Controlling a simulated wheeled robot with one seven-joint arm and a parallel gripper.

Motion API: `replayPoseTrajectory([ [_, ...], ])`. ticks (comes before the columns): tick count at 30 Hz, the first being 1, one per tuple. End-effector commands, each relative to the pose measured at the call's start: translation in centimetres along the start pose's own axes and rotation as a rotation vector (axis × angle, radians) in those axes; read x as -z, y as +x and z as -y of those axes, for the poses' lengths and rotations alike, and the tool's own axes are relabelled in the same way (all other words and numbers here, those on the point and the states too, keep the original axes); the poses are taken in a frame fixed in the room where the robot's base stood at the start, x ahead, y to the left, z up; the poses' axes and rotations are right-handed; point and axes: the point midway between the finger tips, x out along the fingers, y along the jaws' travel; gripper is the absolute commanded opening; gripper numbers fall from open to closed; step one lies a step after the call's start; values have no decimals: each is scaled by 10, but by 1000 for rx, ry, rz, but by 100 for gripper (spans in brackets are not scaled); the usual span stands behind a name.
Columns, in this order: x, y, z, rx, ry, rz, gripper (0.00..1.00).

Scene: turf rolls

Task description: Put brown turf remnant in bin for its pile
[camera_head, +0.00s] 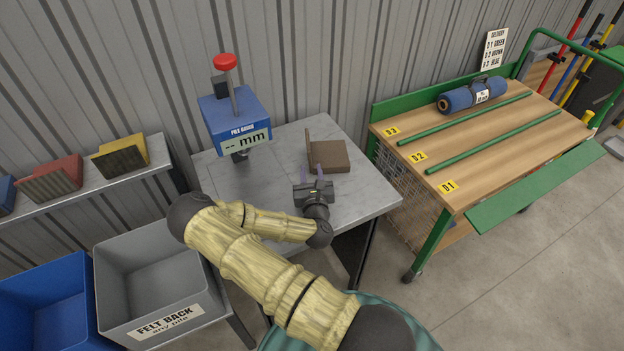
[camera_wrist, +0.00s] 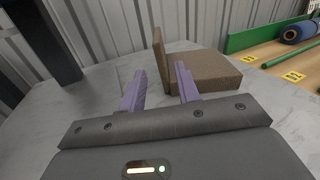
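The brown turf remnant (camera_head: 328,155) lies on the grey bench, a flat block with a thin slab standing upright at its left side. In the wrist view the remnant (camera_wrist: 207,74) is just ahead of my fingers, its upright slab lined up with the gap between them. My gripper (camera_head: 312,172) is open, and it also shows in the wrist view (camera_wrist: 160,80). I see no clear contact with the remnant. A grey bin (camera_head: 123,258) labelled "FELT BACK any pile" and a blue bin (camera_head: 45,300) stand at lower left; the blue bin's front is cut off.
A blue pile gauge (camera_head: 232,118) with a red knob stands at the bench's back left, reading "-- mm". Blue, red (camera_head: 50,180) and yellow samples sit on a shelf above the bins. A wooden cart (camera_head: 500,150) with a blue roll stands right. The bench (camera_head: 365,205) is otherwise clear.

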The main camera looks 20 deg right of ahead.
Motion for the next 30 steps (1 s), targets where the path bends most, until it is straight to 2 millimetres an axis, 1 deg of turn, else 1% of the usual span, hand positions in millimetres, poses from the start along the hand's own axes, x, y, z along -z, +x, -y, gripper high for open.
replayPoseTrajectory([
  [1, 2, -7, 0, 0, -3, -2, 32],
  [3, 1, -14, 0, 0, -2, 0, 32],
  [6, 0, -18, 0, 0, -1, 0, 32],
  [20, 0, -19, 0, 0, -1, 1, 32],
  [22, 0, -18, 0, 0, -1, 1, 36],
  [30, 0, -18, 0, 3, 7, -2, 36],
])
